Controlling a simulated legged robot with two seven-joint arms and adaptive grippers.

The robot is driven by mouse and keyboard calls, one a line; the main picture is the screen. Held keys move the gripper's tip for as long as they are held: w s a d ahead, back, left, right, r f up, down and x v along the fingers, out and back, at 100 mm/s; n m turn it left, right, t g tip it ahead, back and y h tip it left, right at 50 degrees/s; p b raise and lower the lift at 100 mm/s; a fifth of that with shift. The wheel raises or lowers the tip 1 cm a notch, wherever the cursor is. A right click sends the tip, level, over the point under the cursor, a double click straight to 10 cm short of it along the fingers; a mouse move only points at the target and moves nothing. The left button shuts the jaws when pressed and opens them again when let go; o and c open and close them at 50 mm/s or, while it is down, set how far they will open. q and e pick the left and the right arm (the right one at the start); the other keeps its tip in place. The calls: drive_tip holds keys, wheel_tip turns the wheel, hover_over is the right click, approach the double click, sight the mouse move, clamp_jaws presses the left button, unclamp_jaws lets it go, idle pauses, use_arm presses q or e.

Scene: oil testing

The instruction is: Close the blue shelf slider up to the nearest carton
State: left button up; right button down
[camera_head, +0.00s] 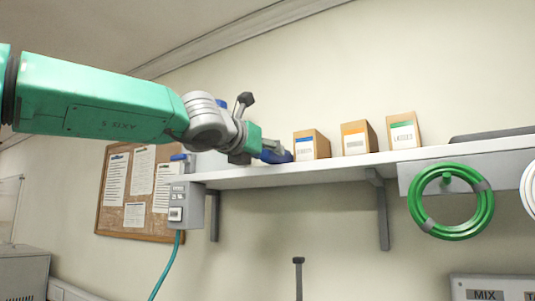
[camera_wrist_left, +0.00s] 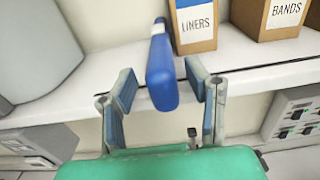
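In the head view my left gripper (camera_head: 262,152) reaches the shelf's left part, where blue shows (camera_head: 277,156) beside the nearest carton. That carton (camera_head: 311,145) has a blue-striped label; it also shows in the wrist view (camera_wrist_left: 196,38), labelled LINERS. The slider's far end is close to its left side; whether they touch I cannot tell. My right gripper is not in view.
The white shelf (camera_head: 340,164) also bears an orange-labelled carton (camera_head: 358,138) and a green-labelled one (camera_head: 403,131). A grey switch box (camera_head: 187,205) is under its left end. A green hose coil (camera_head: 451,201) hangs at the right. A corkboard (camera_head: 103,215) is on the wall.

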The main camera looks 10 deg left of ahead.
use_arm(q)
drive_tip(key=shift+s, duration=0.15)
drive_tip(key=v, duration=1.1)
drive_tip(key=shift+s+a, duration=0.2)
drive_tip(key=shift+a, duration=0.15)
drive_tip(key=shift+s+d, duration=0.1)
drive_tip(key=shift+d, duration=0.05)
drive_tip(key=shift+d, duration=0.1)
